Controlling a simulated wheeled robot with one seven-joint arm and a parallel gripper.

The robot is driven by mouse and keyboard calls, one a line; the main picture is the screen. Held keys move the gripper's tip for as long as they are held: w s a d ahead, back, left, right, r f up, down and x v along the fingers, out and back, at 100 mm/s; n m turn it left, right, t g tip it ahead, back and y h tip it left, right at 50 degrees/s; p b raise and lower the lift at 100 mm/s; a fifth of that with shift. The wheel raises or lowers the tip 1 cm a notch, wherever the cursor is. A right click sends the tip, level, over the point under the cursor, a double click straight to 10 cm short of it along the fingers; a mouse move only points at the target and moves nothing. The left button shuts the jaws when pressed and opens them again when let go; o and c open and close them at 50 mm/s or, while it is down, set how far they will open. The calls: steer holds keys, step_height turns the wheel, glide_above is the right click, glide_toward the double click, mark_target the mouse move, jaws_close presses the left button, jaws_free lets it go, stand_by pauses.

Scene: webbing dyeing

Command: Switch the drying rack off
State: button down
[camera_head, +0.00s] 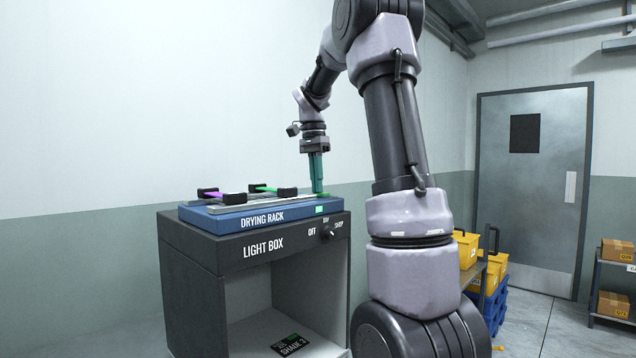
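The drying rack (290,212) is a flat blue unit lying on top of the dark light box. A small lit green patch (320,209) shows at the right end of its front face. Metal rails with black clamps lie across its top, with a purple strip (211,194) and a green strip (264,188) among them. My gripper (318,190) points straight down over the rack's right end. Its teal fingers look shut together, with nothing visible between them. The tips are at or just above a small green part on the rack's top; I cannot tell whether they touch.
The light box (195,250) has an open front, a knob (326,232) marked OFF, DAY and SHOP, and a dark card (291,344) inside. Yellow bins (467,250) and blue crates (490,307) stand behind my arm. A shelf with boxes (617,250) is at right, near a grey door.

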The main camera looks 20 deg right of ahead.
steer(key=shift+s+d+f, duration=0.1)
steer(key=shift+s+f, duration=0.3)
steer(key=shift+f, duration=0.05)
steer(key=shift+s+d+r, duration=0.1)
steer(key=shift+s+d, duration=0.05)
steer(key=shift+s, duration=0.25)
step_height(320, 180, up, 12)
steer(key=w, duration=0.1)
steer(key=shift+a+f, duration=0.25)
stand_by(0.5)
